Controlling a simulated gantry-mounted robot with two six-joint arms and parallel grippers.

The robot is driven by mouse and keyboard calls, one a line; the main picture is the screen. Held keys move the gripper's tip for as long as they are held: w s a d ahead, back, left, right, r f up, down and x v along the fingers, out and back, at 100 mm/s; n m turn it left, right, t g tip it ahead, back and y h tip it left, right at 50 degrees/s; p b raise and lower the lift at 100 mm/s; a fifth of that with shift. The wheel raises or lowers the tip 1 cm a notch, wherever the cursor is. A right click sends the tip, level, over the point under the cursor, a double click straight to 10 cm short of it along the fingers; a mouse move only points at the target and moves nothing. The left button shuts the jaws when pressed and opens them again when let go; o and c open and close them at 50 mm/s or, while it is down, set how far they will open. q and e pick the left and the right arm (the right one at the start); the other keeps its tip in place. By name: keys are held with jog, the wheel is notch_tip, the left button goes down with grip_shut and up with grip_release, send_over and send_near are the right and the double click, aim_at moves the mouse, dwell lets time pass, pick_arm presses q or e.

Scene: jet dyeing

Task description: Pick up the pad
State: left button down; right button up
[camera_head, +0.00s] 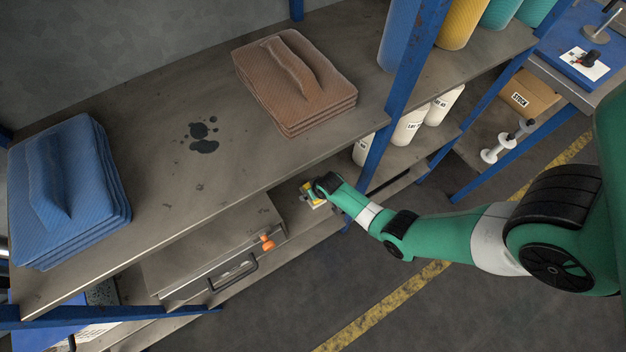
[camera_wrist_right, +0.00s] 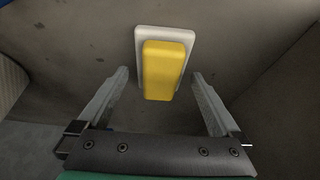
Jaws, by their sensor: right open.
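The pad (camera_wrist_right: 164,66) shows in the right wrist view as a yellow block with a white layer behind it. It sits just ahead of my right gripper (camera_wrist_right: 162,82), between the lines of the two fingers. The fingers are open, with space on both sides of the pad, and do not touch it. In the head view the pad (camera_head: 314,200) is a small yellow and white patch on the lower shelf, partly covered by my right wrist. My left gripper is not in view.
The upper shelf (camera_head: 160,185) holds a blue cloth stack (camera_head: 65,190) and a brown cloth stack (camera_head: 295,80); its front edge is just above my right wrist. A metal drawer box (camera_head: 215,245) with an orange-knobbed part stands left of the pad. White bottles (camera_head: 410,122) stand right.

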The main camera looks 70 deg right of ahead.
jog(key=shift+w+f, duration=0.15)
jog(key=shift+f, duration=0.35)
jog(key=c, duration=1.3)
